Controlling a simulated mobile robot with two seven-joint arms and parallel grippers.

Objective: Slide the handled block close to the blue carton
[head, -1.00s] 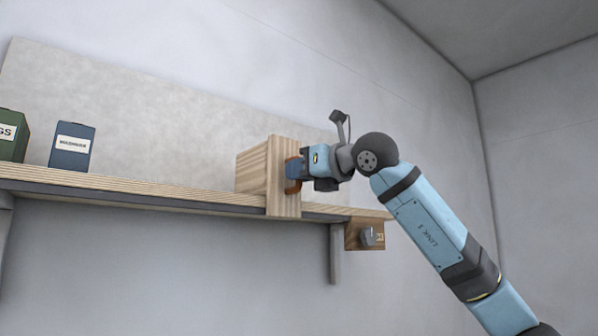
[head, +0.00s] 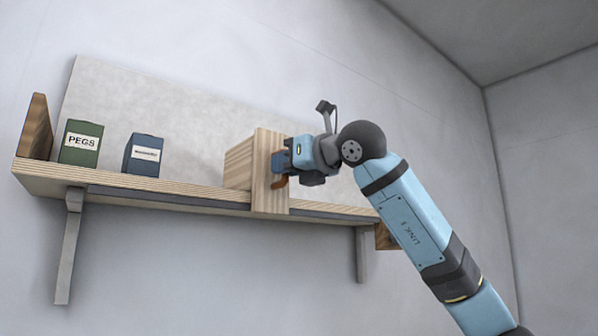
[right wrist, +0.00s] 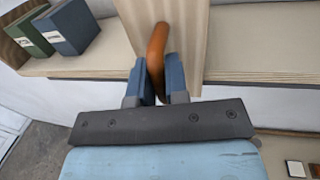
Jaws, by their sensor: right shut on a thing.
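The handled block (head: 268,172) is a pale wooden block with a front plate that overhangs the shelf's front edge. It stands on the shelf, right of the blue carton (head: 143,155), with a stretch of bare shelf between them. My right gripper (head: 282,163) is at the block's front, shut on its brown handle. The right wrist view shows the curved orange-brown handle (right wrist: 158,45) between the two blue fingers (right wrist: 156,82), with the block (right wrist: 180,30) behind it. In that view the blue carton (right wrist: 70,25) is at the upper left. My left gripper is not in view.
The wooden shelf (head: 200,190) has a dark strip along its front and brackets below. A green carton labelled PEGS (head: 81,143) stands left of the blue carton, near a wooden end board (head: 37,128). A grey panel (head: 190,115) backs the shelf.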

